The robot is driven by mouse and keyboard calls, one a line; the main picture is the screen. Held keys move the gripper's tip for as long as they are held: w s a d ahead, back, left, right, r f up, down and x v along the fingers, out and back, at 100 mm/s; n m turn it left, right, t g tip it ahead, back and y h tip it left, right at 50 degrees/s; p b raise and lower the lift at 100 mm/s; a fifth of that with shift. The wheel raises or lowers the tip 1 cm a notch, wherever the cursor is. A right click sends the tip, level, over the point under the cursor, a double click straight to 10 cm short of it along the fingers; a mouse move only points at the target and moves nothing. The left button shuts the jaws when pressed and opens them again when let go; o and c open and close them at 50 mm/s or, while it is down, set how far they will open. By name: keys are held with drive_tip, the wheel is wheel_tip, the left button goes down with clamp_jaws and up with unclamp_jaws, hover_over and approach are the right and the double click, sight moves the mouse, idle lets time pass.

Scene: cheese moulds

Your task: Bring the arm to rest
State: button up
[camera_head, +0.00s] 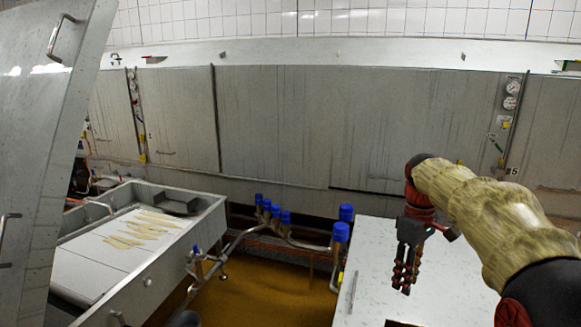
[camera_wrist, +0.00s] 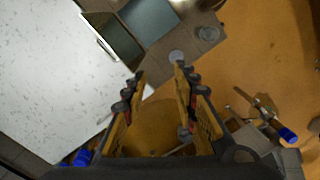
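My arm (camera_head: 490,215) reaches in from the right side of the head view, bent, with its end pointing down. My gripper (camera_head: 403,276) hangs over the white speckled table top (camera_head: 455,285) in that view. In the wrist view my gripper (camera_wrist: 160,78) has its two fingers apart with nothing between them. The floor shows in the gap between the fingers. The white table top also shows in the wrist view (camera_wrist: 50,75), to the left of the fingers.
A steel vat (camera_head: 75,270) with pale strips (camera_head: 140,232) stands at the left. Pipes with blue caps (camera_head: 341,232) rise beside the table's left edge. A thin metal rod (camera_head: 352,292) lies near that edge. A steel panel (camera_head: 45,120) leans at far left. Brown floor (camera_head: 265,295) is open between vat and table.

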drive_tip(key=s+a+m+t+b, duration=0.1)
drive_tip(key=s+a+m+t, duration=0.15)
drive_tip(key=s, duration=0.45)
drive_tip(key=s+a+m+t+b, duration=0.1)
drive_tip(key=s+a, duration=0.2)
drive_tip(key=s, duration=0.4)
drive_tip(key=s+a+f+m+t+b, duration=0.2)
drive_tip(key=s+f, duration=0.6)
drive_tip(key=s, duration=0.6)
drive_tip(key=shift+a+m+t, duration=0.45)
drive_tip(key=shift+a+m, duration=0.5)
drive_tip(key=shift+a, duration=0.05)
drive_tip(key=shift+w, duration=0.1)
